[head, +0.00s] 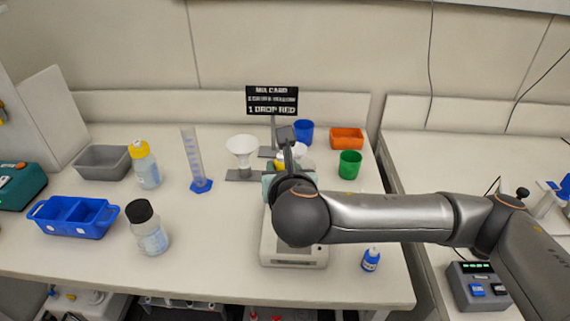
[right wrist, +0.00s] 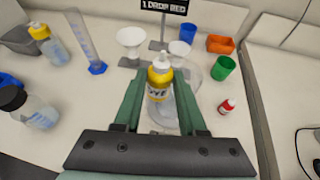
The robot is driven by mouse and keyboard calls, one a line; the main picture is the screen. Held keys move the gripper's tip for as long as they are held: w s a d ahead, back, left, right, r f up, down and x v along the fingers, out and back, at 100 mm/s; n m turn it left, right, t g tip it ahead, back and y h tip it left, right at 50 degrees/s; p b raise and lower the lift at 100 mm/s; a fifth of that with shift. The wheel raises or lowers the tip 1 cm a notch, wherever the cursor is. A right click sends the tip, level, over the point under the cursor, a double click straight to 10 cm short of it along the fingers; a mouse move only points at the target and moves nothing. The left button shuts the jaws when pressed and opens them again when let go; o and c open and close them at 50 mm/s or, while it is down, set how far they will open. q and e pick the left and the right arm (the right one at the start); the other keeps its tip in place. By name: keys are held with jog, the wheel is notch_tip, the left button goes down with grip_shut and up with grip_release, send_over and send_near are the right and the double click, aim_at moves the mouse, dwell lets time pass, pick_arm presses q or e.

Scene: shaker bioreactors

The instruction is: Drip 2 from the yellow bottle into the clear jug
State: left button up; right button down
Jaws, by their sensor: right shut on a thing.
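The bottle looks roughly upright, cap up, between the green fingers. In the head view only a bit of yellow (head: 280,162) shows beside the gripper (head: 284,172); the arm hides the rest. A clear jug (right wrist: 193,78) shows as a faint transparent outline behind and around the bottle in the right wrist view. I cannot tell whether the bottle is directly over it. My left gripper is not in view.
A scale (head: 293,254) lies under my right arm. A card sign (head: 272,100), white funnel (head: 241,146), green cup (head: 350,164), blue cup (head: 304,130) and orange bin (head: 346,138) stand behind. A red bottle (right wrist: 228,105) and blue bottle (head: 371,260) stand right. Cylinder (head: 194,160) stands left.

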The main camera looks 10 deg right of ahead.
jog(key=w+d+m+g+y, duration=0.1)
jog(key=m+g+y, duration=0.1)
jog(key=g+y, duration=0.1)
jog(key=w+d+r+m+g+y, duration=0.1)
jog(key=m+g+y, duration=0.1)
jog(key=g+y, duration=0.2)
jog(key=w+d+m+g+y+p, duration=0.1)
jog(key=w+m+g+y, duration=0.1)
jog(key=g, duration=0.4)
jog(key=shift+d+r+m+g+y, duration=0.15)
jog(key=shift+m+y, duration=0.15)
jog(key=shift+y, duration=0.25)
jog(key=shift+d+r+m+g+y, duration=0.15)
jog(key=shift+m+y, duration=0.15)
jog(key=shift+y, duration=0.25)
dwell(0.4)
jog(key=shift+w+d+r+m+g+y+b, duration=0.1)
jog(key=shift+r+m+g+y+b, duration=0.15)
jog(key=shift+g+y, duration=0.2)
jog(key=shift+w+d+r+m+g+y+b, duration=0.15)
jog(key=shift+m+g+y, duration=0.2)
jog(key=shift+y, duration=0.2)
